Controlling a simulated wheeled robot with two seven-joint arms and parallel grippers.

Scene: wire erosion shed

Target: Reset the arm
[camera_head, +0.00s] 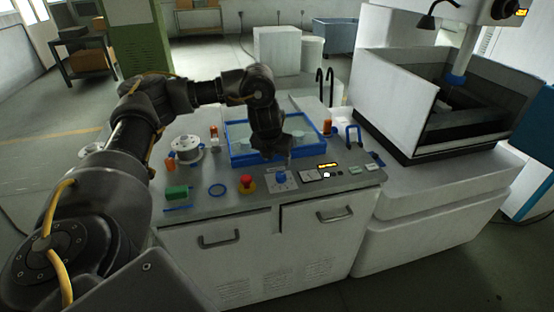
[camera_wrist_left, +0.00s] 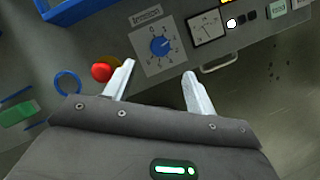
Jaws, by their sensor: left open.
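My left arm reaches in from the left in the head view and bends down over the cabinet top. Its gripper (camera_head: 277,153) hangs over the front part of the panel, near the blue-rimmed tray. In the left wrist view the two pale fingers of the left gripper (camera_wrist_left: 156,85) stand apart with nothing between them. Beyond the fingertips lies a dial plate with a blue knob (camera_wrist_left: 160,46). A red button (camera_wrist_left: 101,72) shows beside the left finger, partly hidden by it. My right gripper does not show.
The blue tray (camera_head: 236,158) holds pale round pieces. A white spool (camera_head: 187,150), a green block (camera_head: 177,192) and a blue ring (camera_head: 217,190) lie at left. A white drawer cabinet (camera_head: 262,255) carries them. A machine with an open tank (camera_head: 385,100) stands at right.

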